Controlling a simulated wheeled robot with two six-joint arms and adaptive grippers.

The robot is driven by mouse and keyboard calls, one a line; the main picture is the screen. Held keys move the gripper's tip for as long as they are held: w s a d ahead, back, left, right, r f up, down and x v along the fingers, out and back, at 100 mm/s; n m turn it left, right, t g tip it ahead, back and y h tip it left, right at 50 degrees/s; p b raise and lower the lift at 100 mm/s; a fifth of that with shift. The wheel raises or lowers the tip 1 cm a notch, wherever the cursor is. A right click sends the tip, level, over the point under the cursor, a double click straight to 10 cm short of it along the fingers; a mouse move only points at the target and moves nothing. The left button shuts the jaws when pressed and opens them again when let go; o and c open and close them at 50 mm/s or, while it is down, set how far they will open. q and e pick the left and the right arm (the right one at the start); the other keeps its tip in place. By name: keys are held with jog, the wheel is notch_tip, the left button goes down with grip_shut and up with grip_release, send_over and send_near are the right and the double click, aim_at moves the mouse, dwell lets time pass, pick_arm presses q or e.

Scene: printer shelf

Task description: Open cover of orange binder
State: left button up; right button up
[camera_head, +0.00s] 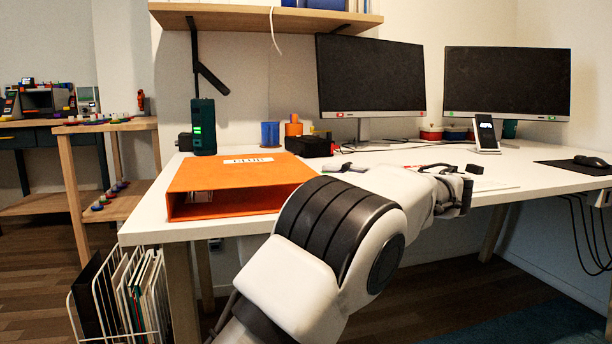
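The orange binder (225,175) lies flat on the left end of the white desk. Its top cover is down, with a white label near the far edge. The side facing me shows a dark hollow gap between the cover and the bottom. My arm, which seems to be the left one, rises from the bottom and hides the binder's right front corner. Its gripper (463,194) is over the desk's front edge, well to the right of the binder and not touching it. Its fingers are too small and dark to tell open from shut. My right gripper is not in view.
The white desk (560,180) holds two monitors (370,78), a phone on a stand (486,133), a dark green speaker-like box (203,127) and a blue cup (270,134). A wire file rack (120,300) stands below left. A wooden shelf (265,17) hangs above.

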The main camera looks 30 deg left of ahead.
aim_at(302, 172)
pick_arm(q)
jog(key=shift+w+a, duration=0.2)
jog(key=shift+w, duration=0.1)
jog(key=shift+a+f+b, duration=0.1)
jog(key=shift+a+b, duration=0.25)
jog(key=shift+b, duration=0.05)
jog(key=a+b, duration=0.1)
jog(key=a, duration=0.1)
jog(key=a+b, duration=0.1)
jog(key=a, duration=0.1)
jog(key=a+b, duration=0.1)
jog(key=a, duration=0.1)
jog(key=shift+s, duration=0.35)
jog(key=shift+a+b, duration=0.35)
jog(key=shift+a+r, duration=0.1)
jog(key=shift+r, duration=0.1)
grip_shut()
